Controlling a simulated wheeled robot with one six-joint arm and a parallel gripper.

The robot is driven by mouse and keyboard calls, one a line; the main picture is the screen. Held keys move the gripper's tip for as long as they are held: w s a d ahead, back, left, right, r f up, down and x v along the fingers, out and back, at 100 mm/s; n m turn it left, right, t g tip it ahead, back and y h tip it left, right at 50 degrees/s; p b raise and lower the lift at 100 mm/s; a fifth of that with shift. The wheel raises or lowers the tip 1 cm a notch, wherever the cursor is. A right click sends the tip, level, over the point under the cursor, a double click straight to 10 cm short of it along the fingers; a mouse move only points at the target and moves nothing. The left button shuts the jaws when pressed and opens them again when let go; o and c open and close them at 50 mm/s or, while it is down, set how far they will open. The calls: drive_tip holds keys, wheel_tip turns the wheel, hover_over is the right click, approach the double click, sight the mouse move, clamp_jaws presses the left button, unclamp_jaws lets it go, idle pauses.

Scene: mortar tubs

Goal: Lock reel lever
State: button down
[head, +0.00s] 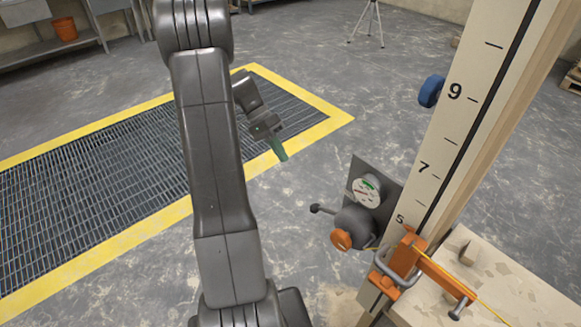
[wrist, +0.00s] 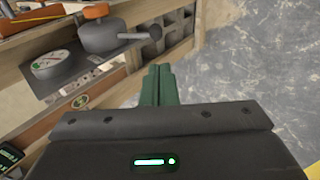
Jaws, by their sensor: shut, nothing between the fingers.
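The dark grey reel (head: 357,222) sits on a dark plate (head: 390,178) at the foot of the tall numbered board. Its lever (head: 318,209) sticks out to the left and ends in a dark ball knob. An orange knob (head: 341,240) is on the reel's front. In the wrist view the reel (wrist: 108,36) is at upper left, with its lever (wrist: 151,32) pointing right. My gripper (head: 281,156) is shut and empty, up and left of the lever in the head view and apart from it. Its green fingers (wrist: 157,80) are together in the wrist view.
A round gauge (head: 367,191) is on the plate beside the reel. An orange clamp (head: 405,258) with a metal handle stands right of it. A blue wheel (head: 431,91) is on the board's edge. A yellow-edged floor grate (head: 90,150) lies left; bare floor lies between.

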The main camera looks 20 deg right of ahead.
drive_tip(key=shift+v, duration=0.95)
drive_tip(key=shift+f, duration=0.1)
